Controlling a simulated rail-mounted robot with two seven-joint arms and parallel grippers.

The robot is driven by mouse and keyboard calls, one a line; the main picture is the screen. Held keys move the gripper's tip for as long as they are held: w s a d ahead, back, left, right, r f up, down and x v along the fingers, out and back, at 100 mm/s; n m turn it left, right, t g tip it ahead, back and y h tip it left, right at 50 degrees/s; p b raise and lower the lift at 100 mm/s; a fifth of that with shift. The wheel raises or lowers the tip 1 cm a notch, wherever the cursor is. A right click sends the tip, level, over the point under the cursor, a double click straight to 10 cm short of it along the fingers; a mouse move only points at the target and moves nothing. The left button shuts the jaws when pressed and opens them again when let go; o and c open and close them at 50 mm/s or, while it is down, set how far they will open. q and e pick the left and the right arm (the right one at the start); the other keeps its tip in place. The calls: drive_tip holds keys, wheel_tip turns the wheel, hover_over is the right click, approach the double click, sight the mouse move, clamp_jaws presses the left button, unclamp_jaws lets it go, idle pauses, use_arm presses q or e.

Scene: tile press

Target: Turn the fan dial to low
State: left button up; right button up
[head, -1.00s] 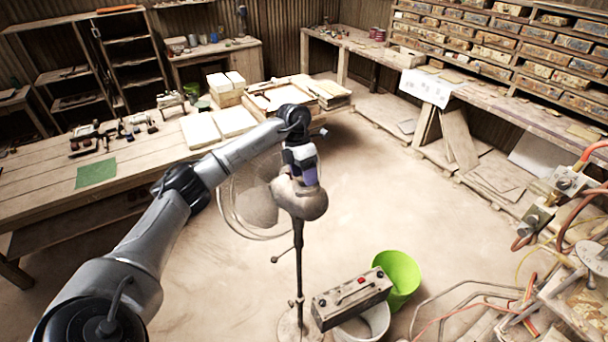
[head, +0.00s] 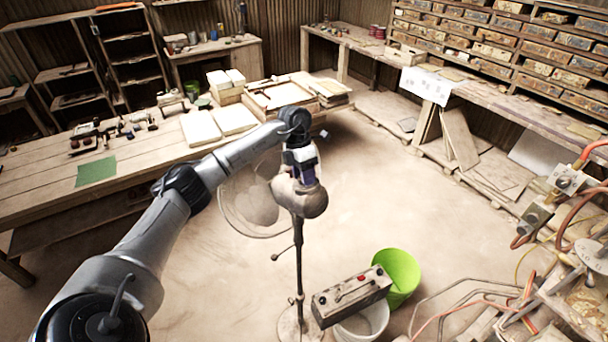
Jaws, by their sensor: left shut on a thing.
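The standing fan (head: 312,203) is in the middle of the head view, with its round cage to the left of the motor housing and a thin pole down to a round base. My left arm reaches in from the left, and my left gripper (head: 304,180) points down at the top of the housing. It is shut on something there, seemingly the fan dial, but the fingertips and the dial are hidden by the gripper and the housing. The dial's setting cannot be read. My right gripper is not in view.
A control box (head: 350,297) with a red button sits on a white bucket (head: 366,322), beside a green bucket (head: 398,275). A wooden workbench (head: 40,205) stands at left. Hoses and a machine are at right. The floor behind the fan is clear.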

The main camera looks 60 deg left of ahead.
use_arm(q)
drive_tip(key=shift+c, duration=0.3)
drive_tip(key=m+b, duration=0.2)
drive_tip(key=m, duration=0.1)
drive_tip(key=shift+d+m+b, duration=0.1)
drive_tip(key=shift+m+b, duration=0.8)
drive_tip(key=shift+m, duration=1.9)
drive_tip(key=shift+r, duration=0.1)
drive_tip(key=o, duration=0.9)
drive_tip(key=shift+o, duration=0.2)
